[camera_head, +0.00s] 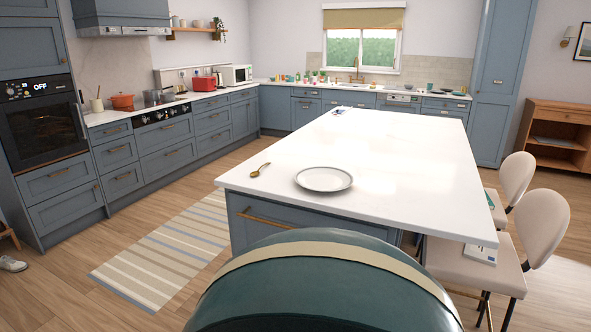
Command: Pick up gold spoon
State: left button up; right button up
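A gold spoon (260,170) lies on the white top of the kitchen island (390,170), close to its left edge and near the front left corner. Its bowl end points toward the lower left. A white plate (324,179) lies just to the right of the spoon, apart from it. Neither of my grippers shows in the head view.
My own green body part fills the bottom middle, in front of the island. Chairs (541,226) stand along the island's right side. A striped rug (165,255) lies on the floor to the left. The island top beyond the plate is mostly clear.

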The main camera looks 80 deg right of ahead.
aim_at(254, 174)
jog(key=z, duration=1.45)
jog(key=i+z, duration=0.1)
jog(key=z, duration=0.35)
jog(key=i+j+z, duration=0.1)
jog(key=z, duration=0.3)
jog(key=i+j+z, duration=0.1)
jog(key=z, duration=0.35)
jog(key=j+z, duration=0.1)
jog(key=z, duration=0.3)
jog(key=i+j+z, duration=0.65)
jog(key=j, duration=0.3)
